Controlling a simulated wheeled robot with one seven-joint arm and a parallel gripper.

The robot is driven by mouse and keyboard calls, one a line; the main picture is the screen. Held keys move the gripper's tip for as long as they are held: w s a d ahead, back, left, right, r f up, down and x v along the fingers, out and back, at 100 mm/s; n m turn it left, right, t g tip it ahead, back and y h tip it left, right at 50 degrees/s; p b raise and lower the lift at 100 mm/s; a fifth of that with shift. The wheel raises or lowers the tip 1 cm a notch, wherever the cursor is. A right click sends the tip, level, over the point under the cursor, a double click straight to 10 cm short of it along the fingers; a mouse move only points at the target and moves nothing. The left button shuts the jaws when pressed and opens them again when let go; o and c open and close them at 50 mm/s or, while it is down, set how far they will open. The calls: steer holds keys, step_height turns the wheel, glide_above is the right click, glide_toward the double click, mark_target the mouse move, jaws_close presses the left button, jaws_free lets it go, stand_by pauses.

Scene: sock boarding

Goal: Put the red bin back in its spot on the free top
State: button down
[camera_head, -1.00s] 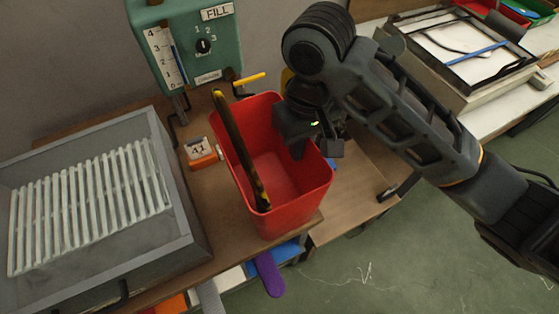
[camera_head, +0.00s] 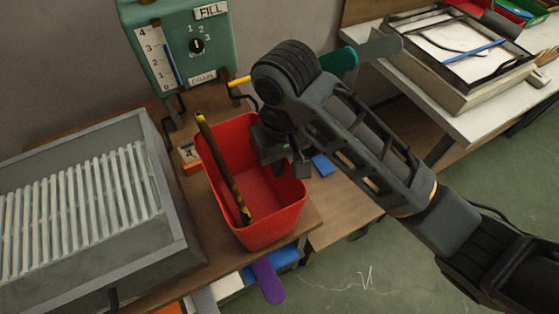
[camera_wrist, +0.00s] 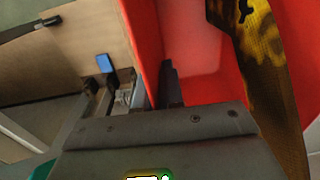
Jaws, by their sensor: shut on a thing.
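My gripper is shut on the bin's right wall near the rim. A yellow-and-black stick (camera_head: 222,165) leans in the bin, rising past its left rim. In the wrist view the bin's red wall (camera_wrist: 142,35) passes between the fingers, and the stick (camera_wrist: 265,70) shows at the right. The bin looks roughly upright. I cannot tell whether its base touches the top.
The grey slatted tray (camera_head: 175,210) stands close on the left. The green FILL box (camera_head: 185,50) is behind. An orange-based number tag (camera_head: 188,158) is partly hidden behind the bin. A blue block (camera_head: 322,165) lies to the right. A purple object (camera_head: 268,282) sticks out below the front edge.

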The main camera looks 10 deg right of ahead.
steer(key=shift+f, duration=0.15)
steer(key=c, duration=1.3)
jaws_free()
steer(key=shift+o, duration=0.2)
step_height(320, 180, up, 12)
steer(key=p, duration=0.2)
steer(key=shift+d+r, duration=0.2)
steer(key=shift+d, duration=0.05)
